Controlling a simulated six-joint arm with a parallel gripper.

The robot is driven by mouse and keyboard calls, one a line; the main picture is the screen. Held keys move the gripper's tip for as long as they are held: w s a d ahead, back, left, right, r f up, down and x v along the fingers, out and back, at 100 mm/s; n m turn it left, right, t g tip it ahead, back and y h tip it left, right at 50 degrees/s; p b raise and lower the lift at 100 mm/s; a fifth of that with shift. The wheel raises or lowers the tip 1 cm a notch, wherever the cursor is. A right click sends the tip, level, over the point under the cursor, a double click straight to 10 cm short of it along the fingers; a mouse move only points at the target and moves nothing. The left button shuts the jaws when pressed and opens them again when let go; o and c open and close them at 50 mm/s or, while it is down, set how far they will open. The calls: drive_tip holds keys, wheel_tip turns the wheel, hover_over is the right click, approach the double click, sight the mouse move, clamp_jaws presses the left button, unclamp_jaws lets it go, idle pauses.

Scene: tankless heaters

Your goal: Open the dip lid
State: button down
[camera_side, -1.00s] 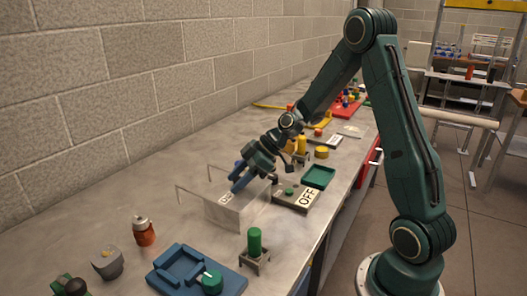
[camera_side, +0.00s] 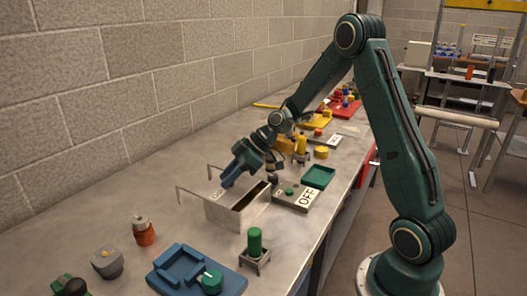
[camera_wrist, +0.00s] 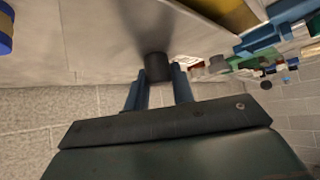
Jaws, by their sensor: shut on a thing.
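The pale metal dip box (camera_side: 228,215) stands on the bench, with a dark opening (camera_side: 251,195) showing along its top right. My gripper (camera_side: 228,183) is at the top left of the box, its blue fingers angled down by the small label. In the wrist view my gripper (camera_wrist: 159,73) has its two blue fingers on either side of a dark round knob (camera_wrist: 157,66) and is shut on it. The knob stands on a smooth grey surface (camera_wrist: 110,40), which looks like the lid. In the side view my fingers hide the knob and much of the lid.
Two thin wire frames (camera_side: 180,187) stand at the box's left. The OFF switch panel (camera_side: 305,197) and a green tray (camera_side: 318,176) are close on its right. A green cylinder on a stand (camera_side: 254,243), a blue fixture (camera_side: 200,270) and a red bottle (camera_side: 144,231) are nearer the camera.

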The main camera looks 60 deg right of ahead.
drive_tip(key=w, duration=0.8)
drive_tip(key=shift+w, duration=0.1)
drive_tip(key=c, duration=1.2)
unclamp_jaws()
drive_tip(key=v, duration=1.4)
